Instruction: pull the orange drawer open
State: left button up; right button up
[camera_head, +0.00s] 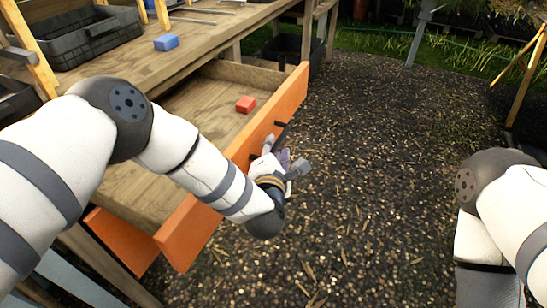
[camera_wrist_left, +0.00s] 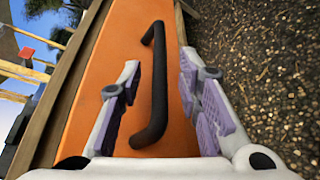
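The orange drawer (camera_head: 285,98) stands pulled out from under the wooden bench, and its wooden inside shows. A red block (camera_head: 245,104) lies in it. Its black bar handle (camera_wrist_left: 154,85) runs along the orange front in the left wrist view. My left gripper (camera_head: 283,165) is at the front, by the handle. In the left wrist view its two fingers (camera_wrist_left: 160,80) are apart, one on each side of the handle, with gaps showing on both sides. My left forearm hides part of the drawer front in the head view. My right gripper is out of view.
The wooden bench top (camera_head: 130,68) carries a blue block (camera_head: 166,42) and a black crate (camera_head: 85,35). Another orange panel (camera_head: 122,240) shows low at the left. The gravel ground (camera_head: 370,170) in front of the drawer is clear.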

pick_arm(q)
jog(key=v, duration=1)
jog(key=s+a+f+m+g+h+p, duration=0.1)
jog(key=s+a+f+m+g, duration=0.2)
jog(key=s+f+m+g, duration=0.35)
jog(key=s+a+f+m+g+h+p, duration=0.1)
jog(key=s+a+f+m+g, duration=0.25)
jog(key=s+f+m, duration=0.65)
jog(key=s+a+r+m+g+y, duration=0.1)
jog(key=s+a+m+g, duration=0.2)
jog(key=s, duration=0.9)
jog(key=s+a+r+m+g+y, duration=0.1)
jog(key=s+a+m+g, duration=0.3)
jog(key=s+a, duration=0.5)
jog(key=s+g+p, duration=0.1)
jog(key=s, duration=0.3)
jog(key=shift+s, duration=0.25)
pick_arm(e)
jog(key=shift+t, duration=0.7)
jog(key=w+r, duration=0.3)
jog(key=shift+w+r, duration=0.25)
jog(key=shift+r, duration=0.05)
pick_arm(q)
jog(key=shift+w+m, duration=0.1)
jog(key=shift+m, duration=0.15)
